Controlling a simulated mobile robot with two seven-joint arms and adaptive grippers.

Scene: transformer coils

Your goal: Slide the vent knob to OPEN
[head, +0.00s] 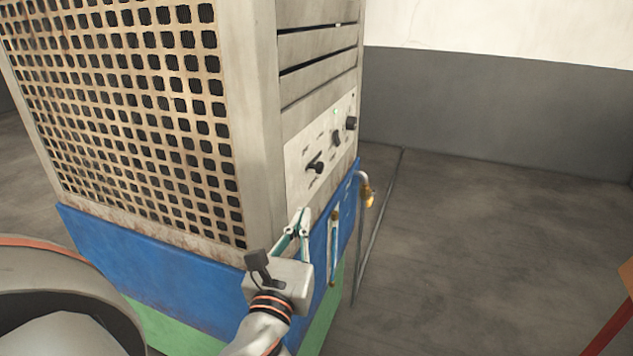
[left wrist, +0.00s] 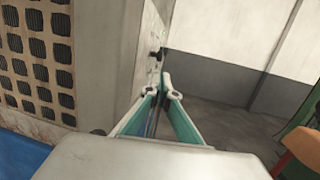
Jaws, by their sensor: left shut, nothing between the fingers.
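A pale control panel (head: 318,150) is on the narrow side face of the large cabinet. It carries a black lever-like knob (head: 315,167) at its lower left and two dark knobs (head: 337,137) (head: 351,123) farther right. Their labels are too small to read, so I cannot tell which is the vent knob. My left gripper (head: 301,218) is shut and empty, just below the panel's near lower corner. In the left wrist view its fingertips (left wrist: 164,88) point along the panel face, with a dark knob (left wrist: 155,54) beyond them. My right gripper is not in view.
The cabinet (head: 257,110) has a perforated front and a blue base (head: 150,255) with green below. A pipe with a brass fitting (head: 368,195) stands out beside the base. Open floor (head: 480,230) lies to the right, with an orange and red object (head: 610,325) at the edge.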

